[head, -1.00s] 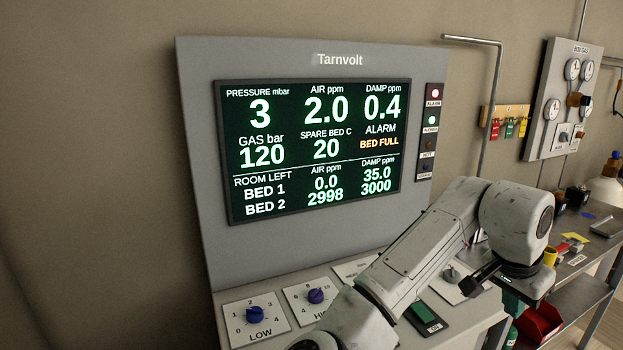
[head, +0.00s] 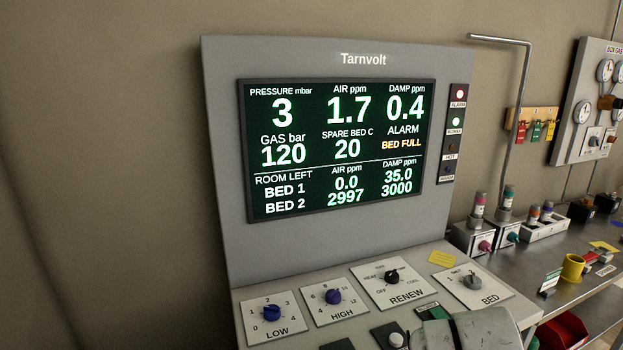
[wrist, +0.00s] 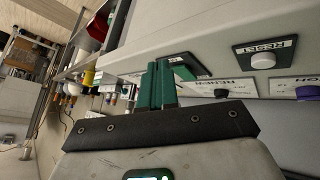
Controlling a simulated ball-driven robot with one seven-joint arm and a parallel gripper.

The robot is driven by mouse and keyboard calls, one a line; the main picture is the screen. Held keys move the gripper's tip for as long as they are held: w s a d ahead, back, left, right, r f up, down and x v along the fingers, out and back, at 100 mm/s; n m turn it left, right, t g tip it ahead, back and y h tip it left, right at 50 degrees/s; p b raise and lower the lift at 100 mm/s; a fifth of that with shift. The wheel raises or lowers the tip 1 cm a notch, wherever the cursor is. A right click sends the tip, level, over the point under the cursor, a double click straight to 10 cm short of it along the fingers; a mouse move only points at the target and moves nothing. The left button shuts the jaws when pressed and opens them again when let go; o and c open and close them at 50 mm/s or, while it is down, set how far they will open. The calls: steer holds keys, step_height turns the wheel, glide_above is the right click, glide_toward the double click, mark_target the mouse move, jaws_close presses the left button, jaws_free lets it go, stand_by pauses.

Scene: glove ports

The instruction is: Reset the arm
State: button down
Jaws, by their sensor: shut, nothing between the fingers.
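My arm (head: 475,331) shows only as a pale grey link at the bottom of the head view, in front of the console's lower edge; its fingers are outside that view. In the wrist view my gripper (wrist: 162,88) has its two dark green fingers together, with nothing between them. The fingers overlap the sloping console face (wrist: 180,45) in the picture; I cannot tell whether they touch it. A white button (wrist: 263,61) on a dark RESET plate is to their right, apart from them.
The Tarnvolt console's screen (head: 342,147) reads ALARM BED FULL. Below are the LOW (head: 271,313), HIGH (head: 333,296), RENEW (head: 392,276) and BED (head: 471,282) knobs.

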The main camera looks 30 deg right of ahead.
steer(key=s+a+f+n+g+y, duration=0.1)
steer(key=s+a+f+n+y, duration=0.2)
steer(key=s+a+f, duration=0.3)
steer(key=s+a+f+n+g+y, duration=0.1)
steer(key=s+a+f+n+y, duration=0.3)
steer(key=a+f, duration=0.7)
steer(key=s+a, duration=0.2)
steer(key=a, duration=0.3)
steer(key=shift+f+n, duration=0.3)
steer(key=shift+f, duration=0.1)
